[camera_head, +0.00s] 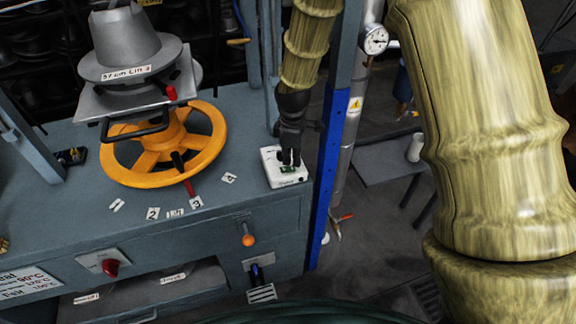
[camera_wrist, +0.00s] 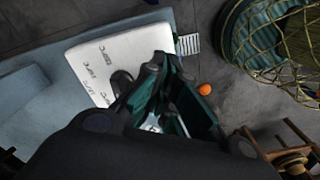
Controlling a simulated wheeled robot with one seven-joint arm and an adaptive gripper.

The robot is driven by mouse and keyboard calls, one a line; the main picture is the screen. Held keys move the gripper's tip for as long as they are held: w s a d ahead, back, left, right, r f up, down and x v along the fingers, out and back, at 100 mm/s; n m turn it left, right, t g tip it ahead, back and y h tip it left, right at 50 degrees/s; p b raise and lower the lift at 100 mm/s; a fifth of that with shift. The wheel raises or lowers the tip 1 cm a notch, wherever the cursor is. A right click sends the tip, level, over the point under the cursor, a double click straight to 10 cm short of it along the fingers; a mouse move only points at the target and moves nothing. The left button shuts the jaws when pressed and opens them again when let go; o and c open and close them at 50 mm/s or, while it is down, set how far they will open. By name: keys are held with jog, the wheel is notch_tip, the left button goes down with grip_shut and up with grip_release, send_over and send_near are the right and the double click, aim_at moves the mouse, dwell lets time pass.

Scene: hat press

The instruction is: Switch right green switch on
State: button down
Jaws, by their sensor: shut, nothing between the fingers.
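A white switch box (camera_head: 272,160) sits on the right end of the grey-blue machine top in the head view. A small green switch (camera_head: 288,170) shows on its front part, partly covered by my gripper. My gripper (camera_head: 291,161) points down over the box, shut and empty, with its tips at or just above the green switch; I cannot tell whether they touch. In the wrist view the white box (camera_wrist: 88,62) with printed labels lies beside my gripper (camera_wrist: 165,66), and the fingers hide part of it. I cannot tell the switch's position.
A yellow handwheel (camera_head: 135,178) under a grey hat press (camera_head: 125,45) stands left of the box. A blue post (camera_head: 330,150) rises close to the right of the box.

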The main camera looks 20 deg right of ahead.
aim_at(292, 168)
jog(key=shift+r+p, duration=1.85)
jog(key=shift+r, duration=0.7)
